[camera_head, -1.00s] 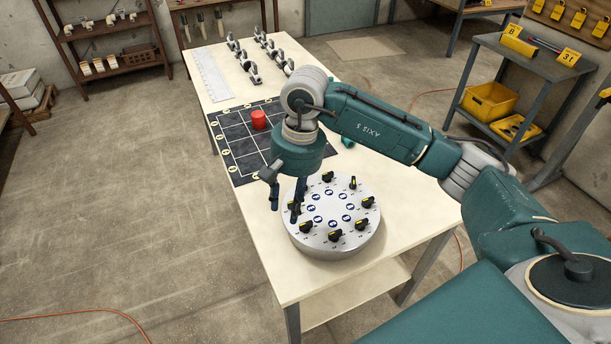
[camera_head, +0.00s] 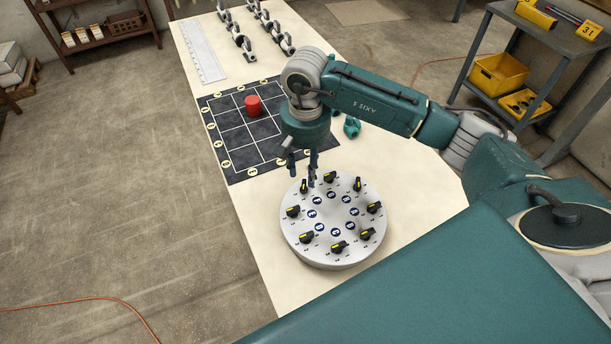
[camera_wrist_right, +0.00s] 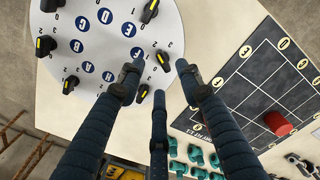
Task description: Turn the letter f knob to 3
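The round grey dial plate (camera_head: 333,262) lies on the pale table, with black yellow-marked knobs around its rim and blue letter discs inside. In the right wrist view the letter F disc (camera_wrist_right: 137,53) is beside a black knob (camera_wrist_right: 164,60), numbered around it. That knob appears to be the one at the plate's far-left edge in the head view (camera_head: 304,187). My right gripper (camera_head: 302,172) points down just above this edge. The knob's exact setting is unclear. My left gripper is out of view.
A black gridded mat (camera_head: 240,150) with a red cylinder (camera_head: 253,105) lies beyond the plate. A teal part (camera_head: 352,127) sits right of the mat. Metal clamps and a white ruler strip (camera_head: 203,55) lie farther back. A grey cart (camera_head: 560,50) stands at right.

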